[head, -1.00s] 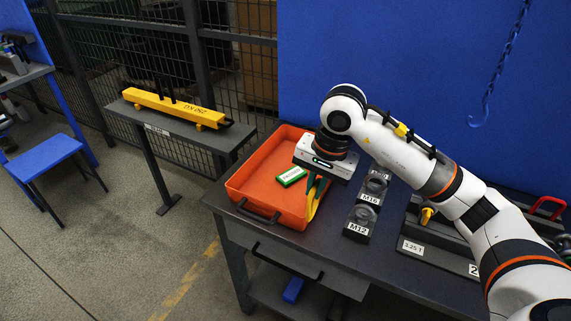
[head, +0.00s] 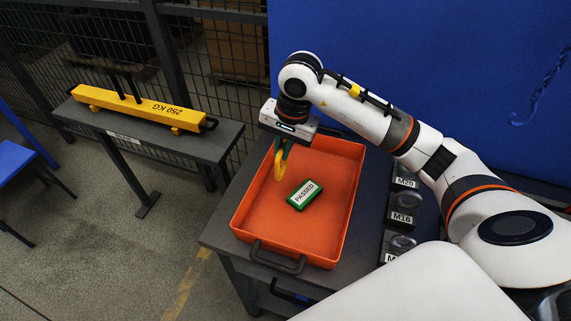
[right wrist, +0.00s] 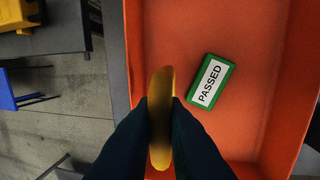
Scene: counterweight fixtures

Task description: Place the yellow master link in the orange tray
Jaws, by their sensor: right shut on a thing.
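The yellow master link (head: 280,163) is held by my right gripper (head: 284,146), which is shut on it. The link hangs over the left part of the orange tray (head: 330,232). In the right wrist view the link (right wrist: 160,110) stands edge-on between the two dark fingers (right wrist: 160,125), above the left side of the tray (right wrist: 275,60). I cannot tell for sure whether it touches the tray floor. My left gripper is not in view.
A green "PASSED" block (head: 304,194) lies in the tray, right of the link. Labelled dark holders (head: 402,217) stand on the bench to the right. A yellow 250 KG beam (head: 140,108) rests on a grey stand at left. The tray's front floor is clear.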

